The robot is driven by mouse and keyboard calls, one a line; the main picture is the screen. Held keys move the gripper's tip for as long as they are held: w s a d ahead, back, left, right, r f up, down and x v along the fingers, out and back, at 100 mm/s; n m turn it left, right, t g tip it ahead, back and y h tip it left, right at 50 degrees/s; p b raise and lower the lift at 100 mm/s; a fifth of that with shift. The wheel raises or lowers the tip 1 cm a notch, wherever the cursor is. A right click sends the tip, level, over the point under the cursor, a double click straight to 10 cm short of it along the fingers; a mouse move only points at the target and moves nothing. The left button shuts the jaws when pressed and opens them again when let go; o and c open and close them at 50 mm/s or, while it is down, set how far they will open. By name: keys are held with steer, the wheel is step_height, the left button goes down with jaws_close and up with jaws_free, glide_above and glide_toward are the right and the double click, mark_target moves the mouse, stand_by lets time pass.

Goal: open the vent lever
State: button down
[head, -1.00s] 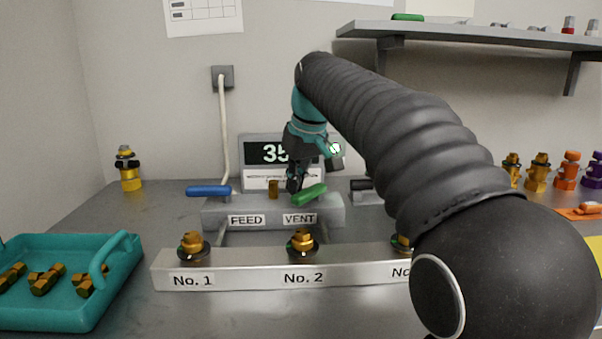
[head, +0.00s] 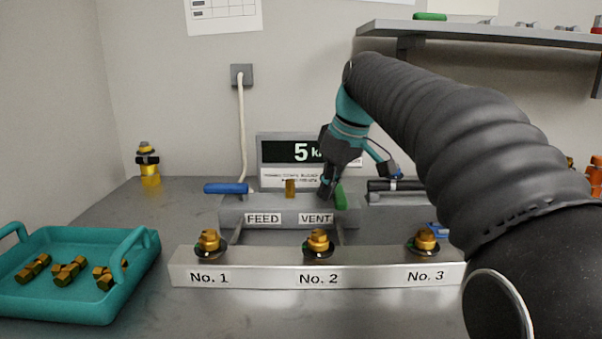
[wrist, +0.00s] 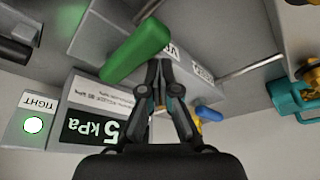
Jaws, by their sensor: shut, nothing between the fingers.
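The green vent lever (head: 340,197) sits on the grey valve block (head: 290,212) above the VENT label. In the head view it points toward the back, seen nearly end-on; in the wrist view it is a long green handle (wrist: 137,50). My gripper (head: 326,194) is shut and empty, its fingertips just left of the lever. In the wrist view the shut fingertips (wrist: 160,64) are right beside the handle; I cannot tell if they touch. The display (head: 290,152) behind reads 5 kPa, partly hidden by my gripper.
The blue feed lever (head: 226,188) lies sideways at the block's left. A metal bar (head: 265,278) with brass fittings, No. 1 to No. 3, stands in front. A teal tray (head: 60,302) of brass parts is at left. A shelf (head: 480,32) hangs above right.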

steer(key=shift+s+d+f, duration=0.1)
steer(key=shift+d, duration=0.2)
stand_by(0.4)
